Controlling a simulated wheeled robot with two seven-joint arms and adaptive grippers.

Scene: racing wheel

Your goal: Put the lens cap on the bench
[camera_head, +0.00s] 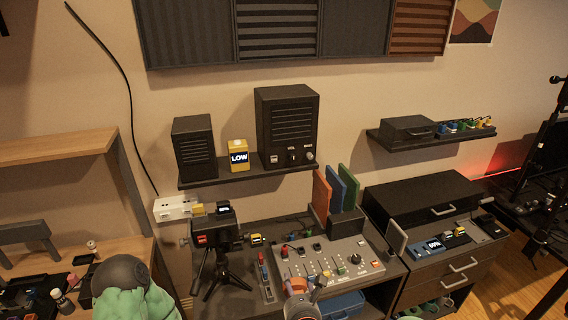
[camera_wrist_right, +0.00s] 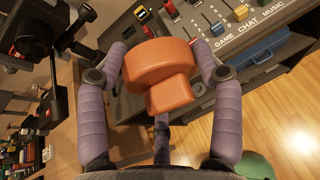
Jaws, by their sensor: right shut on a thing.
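My right gripper (camera_wrist_right: 163,65) is shut on an orange, rounded piece with a short tab (camera_wrist_right: 160,62), likely the lens cap, held between its purple fingers. A dark camera on a tripod (camera_head: 215,228) stands left of the mixer. A wooden bench (camera_head: 128,248) with small items on it is at the lower left.
The mixer (camera_head: 330,265) with sliders and knobs sits on the dark desk, with coloured folders (camera_head: 336,188) behind it. A blue case (camera_head: 342,305) lies below the desk top. Dark drawers (camera_head: 455,270) stand right.

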